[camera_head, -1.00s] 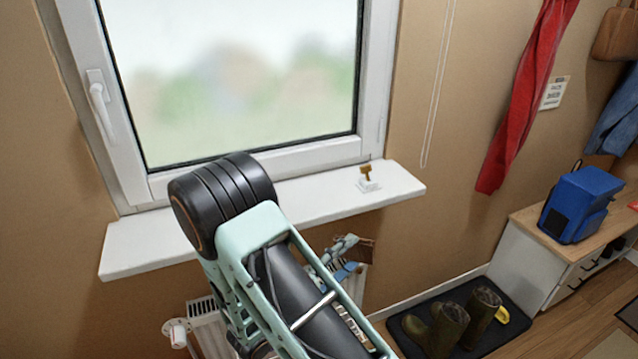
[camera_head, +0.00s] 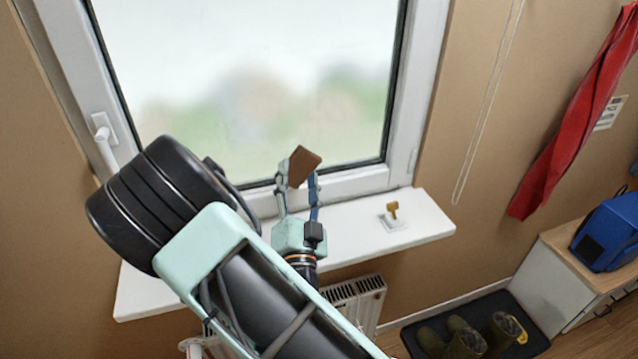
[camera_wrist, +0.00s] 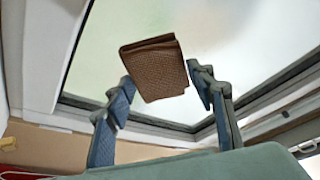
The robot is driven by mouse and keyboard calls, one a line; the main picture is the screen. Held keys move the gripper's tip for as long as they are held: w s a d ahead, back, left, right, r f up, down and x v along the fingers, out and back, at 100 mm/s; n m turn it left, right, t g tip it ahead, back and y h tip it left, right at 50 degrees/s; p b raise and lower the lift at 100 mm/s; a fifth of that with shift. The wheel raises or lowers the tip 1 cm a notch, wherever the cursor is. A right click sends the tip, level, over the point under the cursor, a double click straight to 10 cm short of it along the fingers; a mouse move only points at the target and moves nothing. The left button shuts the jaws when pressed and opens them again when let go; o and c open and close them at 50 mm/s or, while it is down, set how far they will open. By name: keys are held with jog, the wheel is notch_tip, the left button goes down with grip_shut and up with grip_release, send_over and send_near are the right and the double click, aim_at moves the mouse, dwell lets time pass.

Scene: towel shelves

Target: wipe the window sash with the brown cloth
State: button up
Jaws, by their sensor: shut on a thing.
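The brown cloth (camera_head: 304,164) is a small folded pad, held at the tips of my gripper (camera_head: 298,180). In the wrist view the cloth (camera_wrist: 155,68) sits between the fingers of my gripper (camera_wrist: 160,88), with the window glass behind it. The white window sash (camera_head: 345,184) frames the blurred glass (camera_head: 250,80). In the head view the cloth overlaps the lower part of the glass, just above the bottom rail of the sash. I cannot tell whether the cloth touches the window.
The white sill (camera_head: 350,240) runs below the window, with a small brown-topped item (camera_head: 393,214) on its right part. The window handle (camera_head: 104,140) is at the left. A radiator (camera_head: 355,300) is below. A red garment (camera_head: 570,130) hangs at the right.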

jog(key=b, duration=0.2)
send_near(303, 142)
jog(key=shift+w+a+r, duration=0.4)
jog(key=shift+w+a, duration=0.15)
jog(key=shift+a, duration=0.15)
jog(key=shift+w+a+r, duration=0.45)
jog(key=shift+w+a, duration=0.1)
jog(key=shift+a, duration=0.15)
jog(key=shift+w, duration=0.25)
jog(key=shift+w+a+r, duration=0.1)
jog(key=shift+w+a, duration=0.05)
jog(key=shift+w, duration=0.35)
jog(key=shift+w+a, duration=0.2)
jog(key=shift+w, duration=0.3)
jog(key=shift+w+d+p, duration=0.25)
jog(key=shift+d+p, duration=0.2)
jog(key=shift+d, duration=0.55)
jog(key=shift+w+d+p, duration=0.25)
jog(key=shift+d+p, duration=0.15)
jog(key=shift+d, duration=0.55)
jog(key=shift+w+r+p, duration=0.1)
jog(key=shift+p, duration=0.25)
jog(key=shift+a, duration=0.2)
